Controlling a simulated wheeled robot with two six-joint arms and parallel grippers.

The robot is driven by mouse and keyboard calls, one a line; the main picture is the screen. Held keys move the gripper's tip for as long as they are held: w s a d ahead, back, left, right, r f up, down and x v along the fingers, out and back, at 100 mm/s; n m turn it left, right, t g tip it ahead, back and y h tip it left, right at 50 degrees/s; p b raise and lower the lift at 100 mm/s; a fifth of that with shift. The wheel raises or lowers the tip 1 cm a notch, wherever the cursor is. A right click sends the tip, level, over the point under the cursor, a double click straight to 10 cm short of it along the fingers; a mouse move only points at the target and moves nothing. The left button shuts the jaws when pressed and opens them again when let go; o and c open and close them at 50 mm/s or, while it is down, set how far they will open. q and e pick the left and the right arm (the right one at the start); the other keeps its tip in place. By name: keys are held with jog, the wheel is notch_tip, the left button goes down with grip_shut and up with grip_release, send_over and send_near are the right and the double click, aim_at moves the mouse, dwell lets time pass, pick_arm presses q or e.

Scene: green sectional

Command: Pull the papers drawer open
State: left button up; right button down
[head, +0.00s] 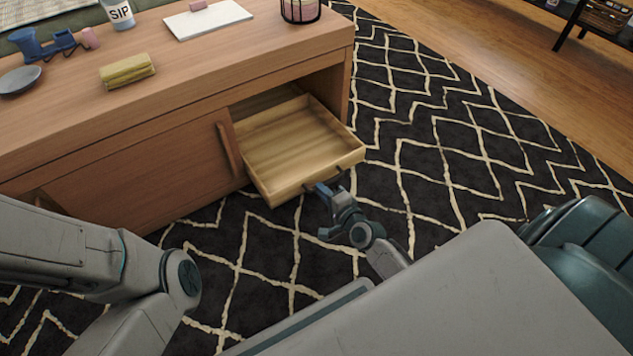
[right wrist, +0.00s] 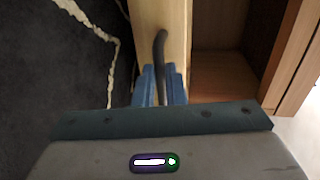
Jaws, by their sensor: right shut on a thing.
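The papers drawer (head: 290,145) is a light wooden drawer, pulled well out of the right part of the wooden cabinet (head: 140,165). Its inside looks empty. My right gripper (head: 326,190) is at the drawer's front. In the right wrist view its blue fingers (right wrist: 160,85) are shut on the dark drawer handle (right wrist: 160,50), with the drawer front (right wrist: 177,25) just beyond. My left arm comes in from the left in the head view, but its gripper is not in view.
On the cabinet top are a yellow block-like item (head: 127,70), a grey dish (head: 19,80), a white board (head: 208,19), a SIP cup (head: 118,14) and a dark wire holder (head: 300,10). A sliding door (head: 150,165) covers the cabinet's left part. The patterned rug (head: 440,130) is clear to the right.

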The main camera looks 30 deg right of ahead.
jog(key=shift+s+d, duration=0.1)
jog(key=shift+s, duration=0.35)
jog(key=c, duration=1.5)
grip_release()
jog(key=v, duration=1)
jog(key=shift+s+d, duration=0.1)
jog(key=shift+s, duration=0.25)
